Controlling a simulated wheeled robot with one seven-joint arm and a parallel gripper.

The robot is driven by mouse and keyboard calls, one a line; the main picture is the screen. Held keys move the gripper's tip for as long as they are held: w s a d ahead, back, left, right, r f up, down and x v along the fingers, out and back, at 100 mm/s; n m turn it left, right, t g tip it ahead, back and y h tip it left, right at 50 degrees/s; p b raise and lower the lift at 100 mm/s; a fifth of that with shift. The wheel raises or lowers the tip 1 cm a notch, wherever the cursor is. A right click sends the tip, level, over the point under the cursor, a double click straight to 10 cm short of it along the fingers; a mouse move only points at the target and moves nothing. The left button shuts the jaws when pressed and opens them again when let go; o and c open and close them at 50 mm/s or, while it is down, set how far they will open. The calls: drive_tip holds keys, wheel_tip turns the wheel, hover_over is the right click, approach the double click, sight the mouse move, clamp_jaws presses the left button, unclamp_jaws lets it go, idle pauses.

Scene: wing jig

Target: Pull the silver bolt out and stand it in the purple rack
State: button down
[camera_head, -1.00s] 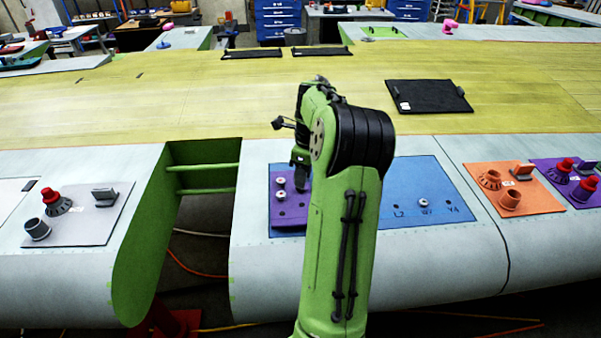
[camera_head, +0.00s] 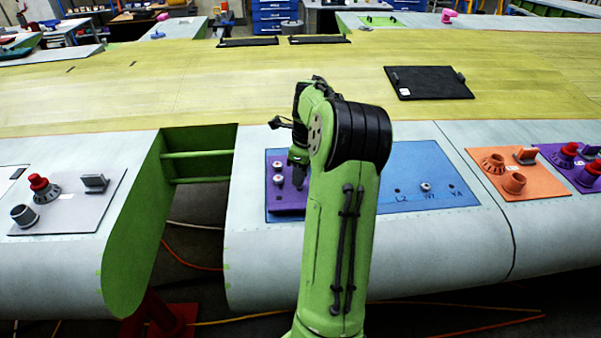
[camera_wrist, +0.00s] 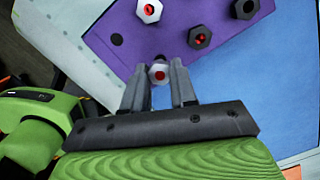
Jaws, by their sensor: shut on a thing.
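The purple rack (camera_head: 285,205) lies at the left end of the blue plate (camera_head: 400,165). My gripper (camera_wrist: 160,78) points down over the rack, which also shows in the wrist view (camera_wrist: 180,20). It is shut on a silver bolt (camera_wrist: 159,71) with a red-centred head between the fingertips. I cannot tell whether its shank is in a hole. A pale bolt with a red centre (camera_wrist: 149,10) and a darker hex bolt (camera_wrist: 199,38) stand in the rack beyond. My arm hides part of the rack and plate in the head view.
One bolt (camera_head: 426,187) stands in the blue plate near printed labels. An orange panel (camera_head: 540,185) with fittings is at the right, a grey panel (camera_head: 70,210) with fittings at the left. A gap in the wing lies left of the rack. A black plate (camera_head: 430,85) lies behind.

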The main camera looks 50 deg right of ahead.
drive_tip(key=shift+f+b, duration=0.95)
drive_tip(key=shift+f, duration=0.3)
drive_tip(key=c, duration=0.8)
unclamp_jaws()
drive_tip(key=shift+r, duration=0.1)
drive_tip(key=r+p, duration=0.1)
drive_tip(key=r, duration=0.4)
drive_tip(key=s+r+p, duration=0.1)
drive_tip(key=r, duration=0.4)
drive_tip(key=r+p, duration=0.1)
drive_tip(key=r, duration=0.4)
drive_tip(key=shift+s+d+r, duration=0.2)
drive_tip(key=shift+s+r, duration=0.1)
drive_tip(key=shift+s, duration=0.1)
